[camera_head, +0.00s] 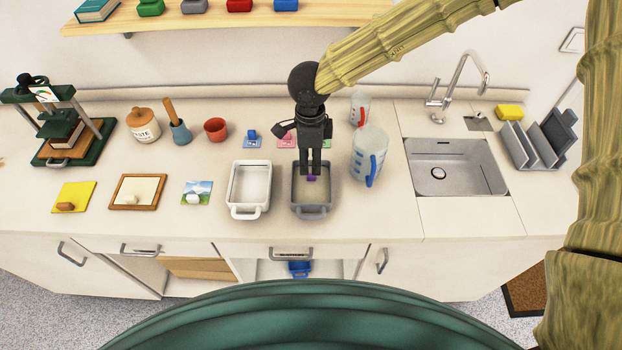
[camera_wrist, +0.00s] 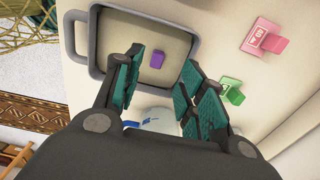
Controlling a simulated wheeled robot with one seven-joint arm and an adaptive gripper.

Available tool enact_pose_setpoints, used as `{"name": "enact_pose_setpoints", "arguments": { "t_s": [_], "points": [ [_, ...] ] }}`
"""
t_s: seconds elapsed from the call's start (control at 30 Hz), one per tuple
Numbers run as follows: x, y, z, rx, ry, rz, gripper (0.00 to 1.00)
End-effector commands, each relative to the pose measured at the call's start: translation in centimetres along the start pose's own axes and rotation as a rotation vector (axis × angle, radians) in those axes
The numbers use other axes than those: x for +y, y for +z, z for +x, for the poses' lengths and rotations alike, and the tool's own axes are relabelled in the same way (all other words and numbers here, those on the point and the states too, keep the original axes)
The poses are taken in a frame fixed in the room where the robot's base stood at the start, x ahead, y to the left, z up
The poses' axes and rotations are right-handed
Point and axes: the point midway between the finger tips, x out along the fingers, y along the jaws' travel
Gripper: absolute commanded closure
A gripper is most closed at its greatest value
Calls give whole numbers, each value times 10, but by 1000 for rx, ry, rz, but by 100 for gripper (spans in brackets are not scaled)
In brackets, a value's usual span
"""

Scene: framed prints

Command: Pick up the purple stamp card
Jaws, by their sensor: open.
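A small purple piece (camera_head: 311,178) lies inside the grey tray (camera_head: 311,211) on the counter. It also shows in the wrist view (camera_wrist: 157,60) on the tray's pale floor, as a plain purple block; no card or print can be made out on it. My gripper (camera_head: 309,172) points down over the grey tray, with its fingers close to the purple piece in the picture. In the wrist view my gripper (camera_wrist: 162,64) is open and empty, and the purple piece shows between its two teal-padded fingers. How high the fingertips are above it is hard to tell.
A white tray (camera_head: 249,212) stands left of the grey tray, and a measuring jug (camera_head: 369,154) stands close on its right. Pink (camera_wrist: 264,38) and green (camera_wrist: 231,90) stamp cards lie outside the tray; a blue one (camera_head: 252,139) lies behind. The sink (camera_head: 455,168) is farther right.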

Motion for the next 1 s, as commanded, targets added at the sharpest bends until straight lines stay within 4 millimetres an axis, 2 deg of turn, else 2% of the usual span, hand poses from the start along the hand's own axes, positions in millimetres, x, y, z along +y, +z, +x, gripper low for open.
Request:
{"name": "enact_pose_setpoints", "arguments": {
  "t_s": [0.1, 0.37, 0.63, 0.9, 1.0],
  "points": [
    [1, 0, 12, 0, 1, -1, 60],
    [2, -1, 27, 1, 1, -4, 60],
    [3, -1, 62, 1, 0, -5, 60],
    [3, -1, 67, 0, -1, -6, 60],
    [3, -1, 67, 0, -1, -6, 76]
  ]
}}
